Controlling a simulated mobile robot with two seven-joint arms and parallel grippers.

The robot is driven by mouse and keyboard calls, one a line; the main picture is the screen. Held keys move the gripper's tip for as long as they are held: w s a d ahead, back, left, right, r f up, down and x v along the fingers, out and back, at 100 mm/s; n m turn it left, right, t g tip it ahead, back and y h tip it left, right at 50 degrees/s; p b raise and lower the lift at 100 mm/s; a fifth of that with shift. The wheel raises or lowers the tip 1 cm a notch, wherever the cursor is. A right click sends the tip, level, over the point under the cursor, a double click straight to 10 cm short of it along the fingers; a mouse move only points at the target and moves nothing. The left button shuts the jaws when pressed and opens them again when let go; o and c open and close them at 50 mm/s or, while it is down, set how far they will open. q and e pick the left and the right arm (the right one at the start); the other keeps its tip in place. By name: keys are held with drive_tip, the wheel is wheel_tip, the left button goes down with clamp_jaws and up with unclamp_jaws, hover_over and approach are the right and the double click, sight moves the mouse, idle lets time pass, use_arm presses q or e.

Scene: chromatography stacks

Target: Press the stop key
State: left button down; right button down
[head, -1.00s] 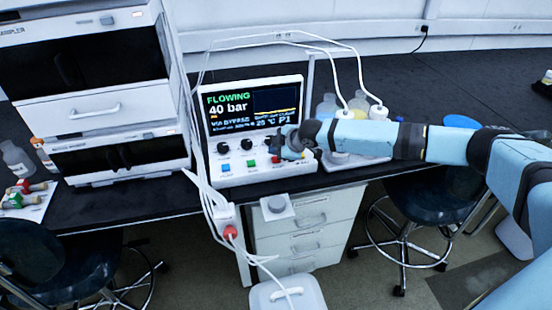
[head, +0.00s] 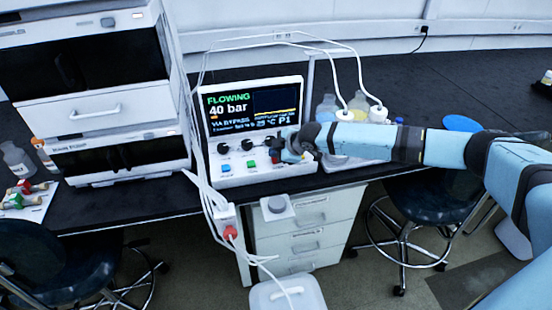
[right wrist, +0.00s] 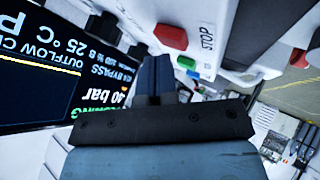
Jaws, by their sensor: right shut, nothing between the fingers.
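The white pump unit (head: 240,182) stands on the dark bench; its screen (head: 252,108) reads FLOWING, 40 bar. Its red key shows low on the front panel (head: 276,160) and in the right wrist view (right wrist: 170,37), beside the printed word STOP (right wrist: 207,33). A green key (head: 251,164) and a blue key (head: 226,168) sit to its left. My right gripper (head: 284,150) is shut and empty, in front of the panel's right part, close to the red key. In the right wrist view its fingers (right wrist: 155,75) appear apart from the red key. My left gripper is not in view.
Black knobs (head: 247,145) sit above the keys. White cables (head: 200,190) hang left of the unit. Bottles with tubes (head: 360,104) stand behind my right arm. A stacked autosampler (head: 95,108) stands left.

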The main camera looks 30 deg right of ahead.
drive_tip(key=shift+f, duration=0.3)
idle(0.5)
drive_tip(key=shift+f, duration=0.25)
idle(0.4)
drive_tip(key=shift+r, duration=0.15)
drive_tip(key=shift+r+p, duration=0.8)
drive_tip(key=shift+p, duration=0.25)
wheel_tip(320, 180, up, 5)
drive_tip(key=p, duration=0.4)
drive_tip(key=shift+r+p, duration=0.1)
drive_tip(key=shift+p, duration=0.3)
